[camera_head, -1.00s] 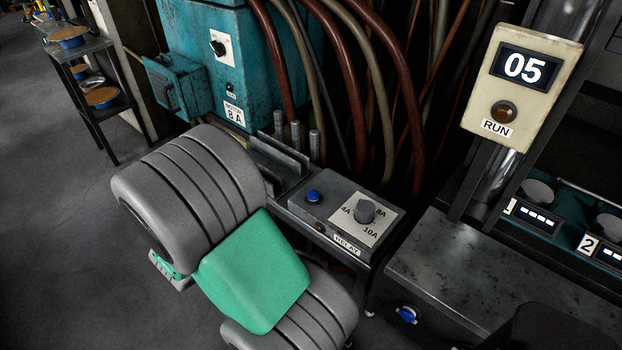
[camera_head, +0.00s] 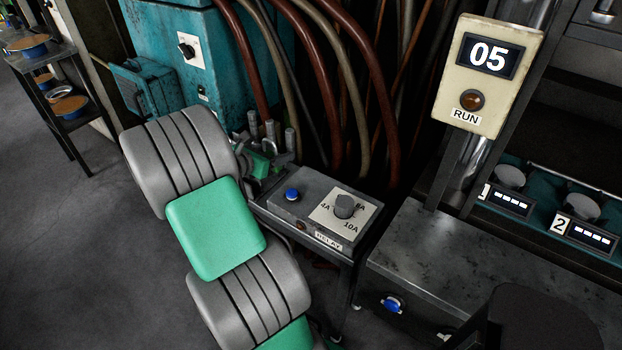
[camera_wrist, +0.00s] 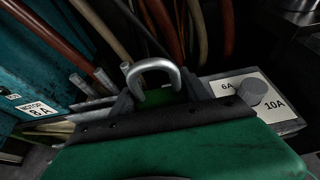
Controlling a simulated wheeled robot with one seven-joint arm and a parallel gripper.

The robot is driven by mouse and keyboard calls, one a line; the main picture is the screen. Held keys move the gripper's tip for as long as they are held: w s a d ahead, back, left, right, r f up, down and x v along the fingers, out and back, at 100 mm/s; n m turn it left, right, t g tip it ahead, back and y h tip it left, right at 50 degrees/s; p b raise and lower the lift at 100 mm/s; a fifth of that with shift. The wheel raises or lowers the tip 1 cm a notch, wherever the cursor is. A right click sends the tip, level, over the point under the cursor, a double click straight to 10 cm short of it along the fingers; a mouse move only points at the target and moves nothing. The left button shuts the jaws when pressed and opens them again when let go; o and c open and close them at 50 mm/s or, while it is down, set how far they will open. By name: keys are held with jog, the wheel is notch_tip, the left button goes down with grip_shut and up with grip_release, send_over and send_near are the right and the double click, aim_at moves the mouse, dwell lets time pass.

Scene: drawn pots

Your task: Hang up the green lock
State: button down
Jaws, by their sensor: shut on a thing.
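In the wrist view the green lock (camera_wrist: 165,97) sits between the jaws of my gripper (camera_wrist: 168,104), which is shut on it. Its bare metal shackle (camera_wrist: 153,64) loops up beyond the jaws. Most of the lock's body is hidden by the dark jaws and my green gripper housing. In the head view my gripper (camera_head: 262,164) is beside the short upright grey pegs (camera_head: 271,131), left of the relay box; my arm partly covers it. The pegs also show in the wrist view (camera_wrist: 81,84), left of the shackle. I cannot tell whether the shackle touches a peg.
The relay box (camera_head: 316,214) with a blue button and dial stands right of my gripper. A teal motor cabinet (camera_head: 188,75) and brown hoses (camera_head: 325,85) rise behind. A metal bench (camera_head: 430,245) is at right. Floor at left is clear up to a shelf stand (camera_head: 65,105).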

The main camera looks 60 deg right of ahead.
jog(key=s+d+f, duration=0.2)
jog(key=d+f, duration=0.2)
jog(key=s+d+f+p, duration=0.1)
jog(key=s+d+f, duration=0.1)
jog(key=d+f, duration=0.2)
jog(key=s+d+f, duration=0.2)
jog(key=d+f, duration=0.2)
jog(key=shift+d, duration=0.35)
jog(key=shift+f, duration=0.25)
jog(key=shift+f, duration=0.1)
jog(key=shift+f, duration=0.15)
jog(key=c, duration=0.5)
grip_release()
